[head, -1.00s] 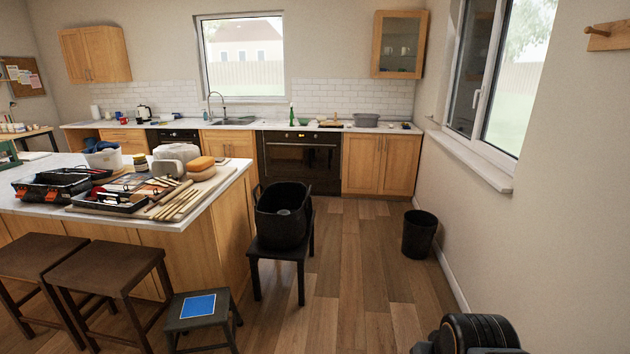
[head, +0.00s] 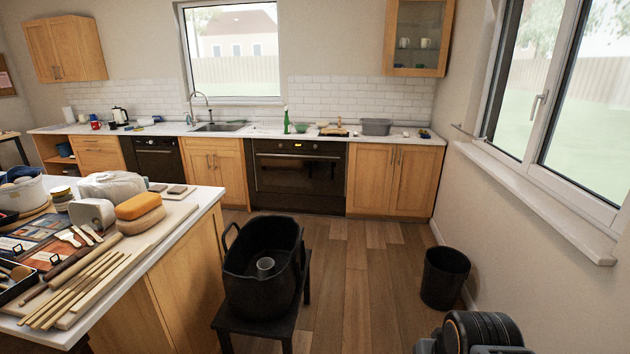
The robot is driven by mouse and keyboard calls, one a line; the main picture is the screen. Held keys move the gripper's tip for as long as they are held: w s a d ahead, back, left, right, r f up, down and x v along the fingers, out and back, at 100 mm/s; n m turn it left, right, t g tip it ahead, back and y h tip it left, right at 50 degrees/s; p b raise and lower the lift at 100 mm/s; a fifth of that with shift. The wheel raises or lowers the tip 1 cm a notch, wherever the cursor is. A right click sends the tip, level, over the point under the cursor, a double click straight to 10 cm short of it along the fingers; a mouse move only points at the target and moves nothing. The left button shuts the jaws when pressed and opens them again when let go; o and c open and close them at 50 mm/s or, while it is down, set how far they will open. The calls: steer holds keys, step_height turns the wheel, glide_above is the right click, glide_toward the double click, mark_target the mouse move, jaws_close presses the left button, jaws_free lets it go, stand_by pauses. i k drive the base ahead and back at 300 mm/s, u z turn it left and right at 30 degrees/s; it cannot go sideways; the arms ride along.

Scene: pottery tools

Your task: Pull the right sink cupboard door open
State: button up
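The sink cupboard is a light wood unit below the sink (head: 222,127) and tap (head: 199,105) on the far wall. Its right door (head: 230,170) is flat in its frame and looks closed. A small upright handle shows near the middle seam, beside the left door (head: 195,160). The island corner hides the lower left part of the cupboard. My gripper is not in view; only a dark part of my own arm shows at the bottom right.
A black tub (head: 262,275) holding a light cup stands on a dark stool in front of the island (head: 185,285). A black bin (head: 444,278) stands by the right wall. Wooden floor (head: 350,275) lies clear between stool and bin. The black oven (head: 298,178) is right of the sink cupboard.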

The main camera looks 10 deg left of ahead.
mark_target(227, 165)
steer(key=i, duration=5.15)
steer(key=u, duration=2.5)
steer(key=i, duration=4.3)
steer(key=u, duration=1.55)
steer(key=i, duration=0.6)
steer(key=z, duration=0.05)
